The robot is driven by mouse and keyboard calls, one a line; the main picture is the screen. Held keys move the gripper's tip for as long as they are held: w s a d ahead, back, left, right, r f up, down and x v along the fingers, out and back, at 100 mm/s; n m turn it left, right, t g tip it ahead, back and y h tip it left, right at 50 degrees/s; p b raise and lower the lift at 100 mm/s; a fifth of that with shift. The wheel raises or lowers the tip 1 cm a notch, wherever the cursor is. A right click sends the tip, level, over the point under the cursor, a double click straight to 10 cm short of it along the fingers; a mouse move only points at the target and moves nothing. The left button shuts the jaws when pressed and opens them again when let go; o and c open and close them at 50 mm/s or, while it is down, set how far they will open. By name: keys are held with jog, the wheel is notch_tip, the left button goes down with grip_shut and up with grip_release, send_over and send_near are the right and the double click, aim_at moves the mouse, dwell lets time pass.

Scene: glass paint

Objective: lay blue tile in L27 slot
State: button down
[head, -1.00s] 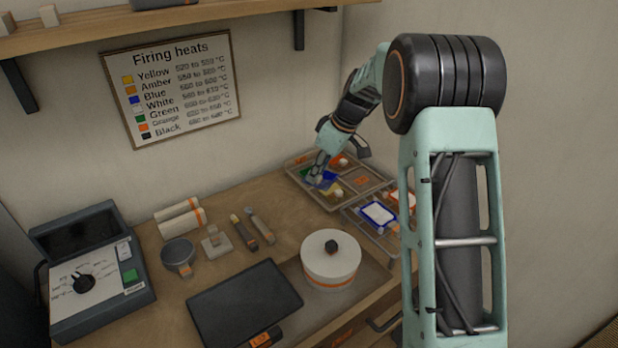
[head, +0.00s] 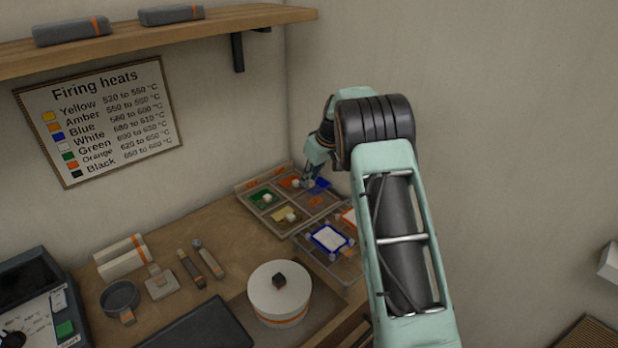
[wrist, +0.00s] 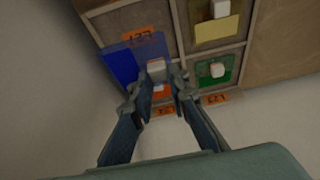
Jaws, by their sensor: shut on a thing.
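My gripper (head: 309,184) is shut on the white knob (wrist: 156,70) of the blue tile (head: 319,186). In the wrist view the translucent blue tile (wrist: 122,66) hangs over the tray, partly covering an orange label that seems to read L27 (wrist: 147,40). The slotted tray (head: 245,200) stands in the table's back corner. The slot with the orange label (head: 316,201) shows no tile. The tile is raised above the tray, near the orange tile (wrist: 160,92) and the labelled slot. Exact height cannot be told.
Other slots hold a green tile (head: 262,198) and a yellow tile (head: 282,214), each with a white knob. A wire rack (head: 345,265) in front holds a blue-rimmed white piece (head: 328,237) and an orange one (head: 349,216). A white lidded pot (head: 279,295) stands nearer. Walls border the tray.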

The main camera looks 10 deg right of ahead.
aim_at(312, 189)
jog(key=shift+f+b, duration=1.65)
jog(key=shift+f, duration=1.45)
jog(key=shift+f+b, duration=0.15)
jog(key=shift+b, duration=0.2)
jog(key=c, duration=1.8)
grip_release()
jog(key=shift+o, duration=0.2)
jog(key=shift+r+p, duration=1.5)
jog(key=shift+r, duration=2.05)
